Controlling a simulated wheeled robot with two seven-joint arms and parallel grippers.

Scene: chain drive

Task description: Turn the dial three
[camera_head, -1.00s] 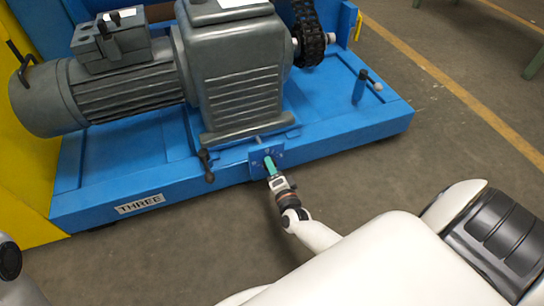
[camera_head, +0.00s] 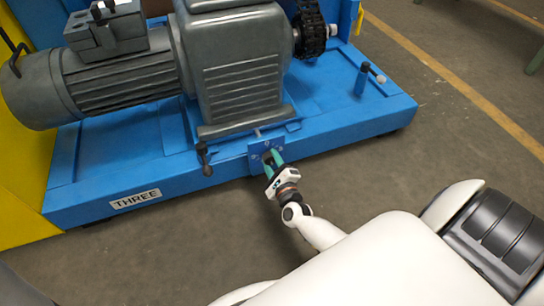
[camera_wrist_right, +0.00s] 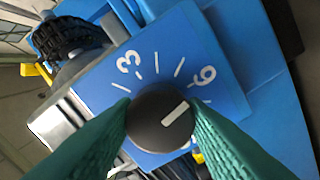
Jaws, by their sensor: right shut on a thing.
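The dial (camera_wrist_right: 152,125) is a round black knob with a white pointer line, on a blue plate (camera_wrist_right: 231,92) with white ticks and numerals. In the right wrist view the pointer slants to the upper right, toward the side of a numeral that reads as 6 or 9; a 3 sits at upper left. My right gripper (camera_wrist_right: 161,112) is shut on the knob, one green finger on each side. In the head view my right gripper (camera_head: 274,160) is at the plate (camera_head: 256,147) on the blue base's front edge. The label THREE (camera_head: 135,199) is left of it.
A grey motor and gearbox (camera_head: 240,75) stand on the blue base (camera_head: 340,127). The floor in front is clear.

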